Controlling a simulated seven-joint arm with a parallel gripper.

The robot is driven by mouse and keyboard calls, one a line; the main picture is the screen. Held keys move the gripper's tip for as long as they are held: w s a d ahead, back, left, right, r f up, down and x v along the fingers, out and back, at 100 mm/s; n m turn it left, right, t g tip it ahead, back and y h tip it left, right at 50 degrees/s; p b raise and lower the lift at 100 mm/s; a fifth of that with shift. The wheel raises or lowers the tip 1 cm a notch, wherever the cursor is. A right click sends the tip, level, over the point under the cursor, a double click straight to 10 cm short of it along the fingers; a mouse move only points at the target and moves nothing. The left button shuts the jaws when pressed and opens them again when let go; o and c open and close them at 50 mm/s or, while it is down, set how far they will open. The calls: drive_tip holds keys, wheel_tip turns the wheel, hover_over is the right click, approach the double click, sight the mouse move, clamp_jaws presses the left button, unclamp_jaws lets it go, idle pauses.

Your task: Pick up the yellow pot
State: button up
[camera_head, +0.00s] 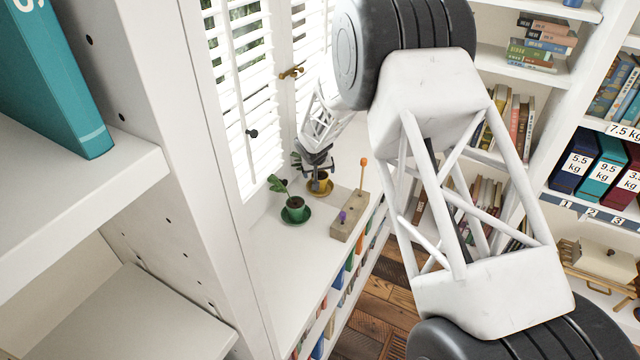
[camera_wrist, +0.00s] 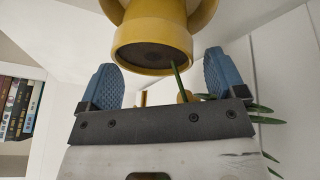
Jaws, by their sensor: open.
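The yellow pot (camera_head: 321,180) stands on a saucer on the white window ledge in the head view, partly hidden by my gripper (camera_head: 316,163). My gripper is right over or beside the pot; the head view is too small to tell which. In the wrist view the yellow pot (camera_wrist: 152,38) shows at the top middle, with a dark round face and yellow curved parts at both sides. My gripper (camera_wrist: 162,78) has its two blue finger pads apart, with the pot in line with the gap and mostly past the tips. A thin green leaf shows near the right finger.
A green pot (camera_head: 295,207) with a plant stands on a green saucer to the left. A wooden block (camera_head: 348,216) with an orange-topped peg and a purple knob lies to the right. Window shutters (camera_head: 243,90) stand close behind. Bare ledge lies in front.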

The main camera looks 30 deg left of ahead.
drive_tip(key=c, duration=1.1)
drive_tip(key=shift+r, duration=0.15)
drive_tip(key=shift+c, duration=0.2)
wheel_tip(320, 180, up, 10)
idle(0.8)
drive_tip(key=shift+r, duration=1.35)
drive_tip(key=shift+s+a+f+n+g+y, duration=0.2)
drive_tip(key=shift+f+n, duration=0.5)
drive_tip(key=shift+f, duration=0.8)
drive_tip(key=shift+w+d+f+n+g+y, duration=0.1)
drive_tip(key=shift+f+n+y, duration=0.15)
drive_tip(key=shift+f+n, duration=0.9)
drive_tip(key=shift+s+a+f+n+g+y, duration=0.15)
drive_tip(key=shift+f+n+y, duration=0.1)
drive_tip(key=shift+f, duration=1.65)
